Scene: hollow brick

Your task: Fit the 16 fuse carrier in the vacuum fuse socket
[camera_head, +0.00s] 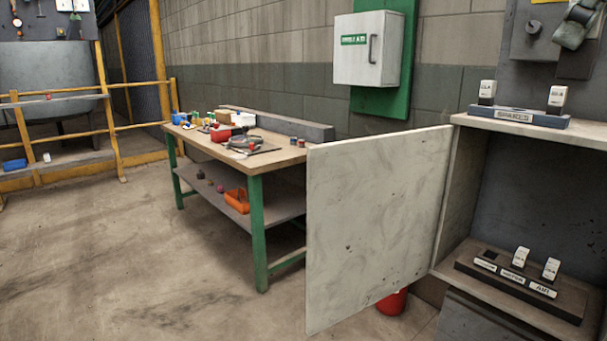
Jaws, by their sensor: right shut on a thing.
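My left gripper is out of view. The dark fuse block (520,285) sits on the floor of the open cabinet at the lower right. Its left socket (490,255) looks empty. Two white carriers stand upright in its middle (521,258) and right (550,269) sockets. The front labels are too small to read surely.
The spares rack (515,118) on the cabinet top holds a white carrier at each end, with a gap between. The open cabinet door (375,225) stands left of the fuse block. A cluttered workbench (262,162) is beyond it. The floor at left is clear.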

